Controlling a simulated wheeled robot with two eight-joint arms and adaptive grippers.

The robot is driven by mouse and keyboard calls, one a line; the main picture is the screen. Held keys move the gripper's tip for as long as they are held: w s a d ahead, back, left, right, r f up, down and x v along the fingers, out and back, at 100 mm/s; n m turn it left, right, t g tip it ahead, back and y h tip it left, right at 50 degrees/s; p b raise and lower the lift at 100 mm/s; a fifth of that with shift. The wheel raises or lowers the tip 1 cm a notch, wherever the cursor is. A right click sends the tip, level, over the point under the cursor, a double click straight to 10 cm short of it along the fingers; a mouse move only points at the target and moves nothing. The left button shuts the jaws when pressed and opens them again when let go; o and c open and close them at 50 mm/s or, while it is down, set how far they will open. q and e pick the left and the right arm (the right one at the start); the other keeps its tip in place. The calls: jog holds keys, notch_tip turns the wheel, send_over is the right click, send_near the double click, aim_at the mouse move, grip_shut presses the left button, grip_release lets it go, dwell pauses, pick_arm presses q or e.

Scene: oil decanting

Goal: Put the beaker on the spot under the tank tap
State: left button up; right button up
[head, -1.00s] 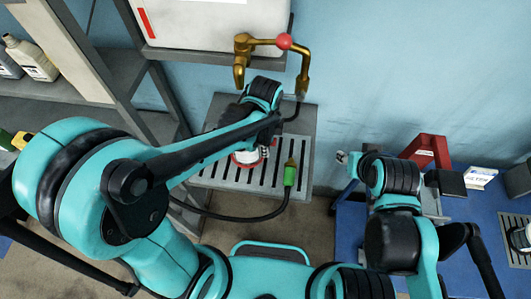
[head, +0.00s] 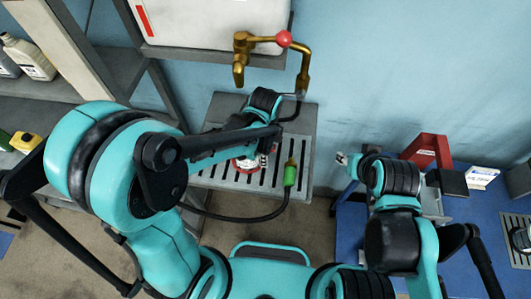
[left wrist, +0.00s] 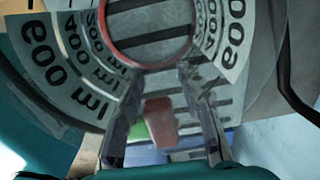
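The clear beaker (head: 262,153) with white markings stands on the slotted tray below the brass tank tap (head: 240,65), partly hidden by my left arm. A red ring (head: 240,165) shows at its base. In the left wrist view the beaker's marked wall (left wrist: 65,75) surrounds the red ring (left wrist: 104,35), seen from above. My left gripper (left wrist: 158,75) is at the beaker, its fingers spread with a small red piece (left wrist: 160,122) between them and gaps on both sides. My right gripper (head: 342,160) is by the blue table; its opening is too small to judge.
The slotted tray (head: 215,178) sits under the white tank (head: 205,25). A green-handled nozzle (head: 290,173) on a black hose lies at its front right. A blue table (head: 440,245) with a red stand (head: 428,150) is at the right. Bottles (head: 32,60) stand on the left shelf.

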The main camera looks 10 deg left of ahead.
pick_arm(q)
jog(key=shift+r, duration=0.1)
jog(key=shift+r+p, duration=0.25)
jog(key=shift+p, duration=0.05)
notch_tip(320, 180, up, 12)
jog(key=shift+f+p, duration=0.15)
jog(key=shift+p, duration=0.7)
